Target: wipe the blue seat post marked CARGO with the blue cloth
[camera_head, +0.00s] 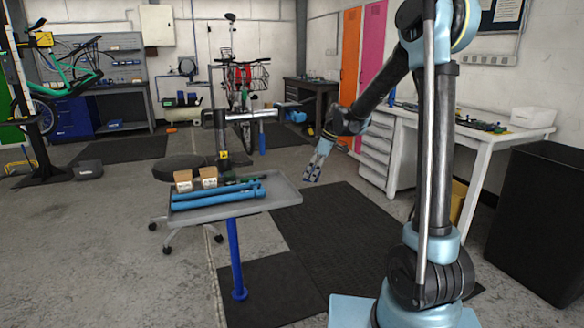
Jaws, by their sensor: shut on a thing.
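Light blue tubes (216,199) lie side by side on the grey tool tray (284,196), pointing left to right. No CARGO marking is readable at this size, so I cannot tell which one bears it. My gripper (317,162) hangs to the right of the tray and above its level, pointing down and slightly left, apart from the tubes. It is shut on a small blue-grey thing (312,172), which looks like the blue cloth; its outline is hard to separate from the fingers. No other cloth shows.
Two small cardboard boxes (183,181) stand at the tray's back left. A dark round stool (183,167) is behind it. Dark mats (330,240) cover open floor.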

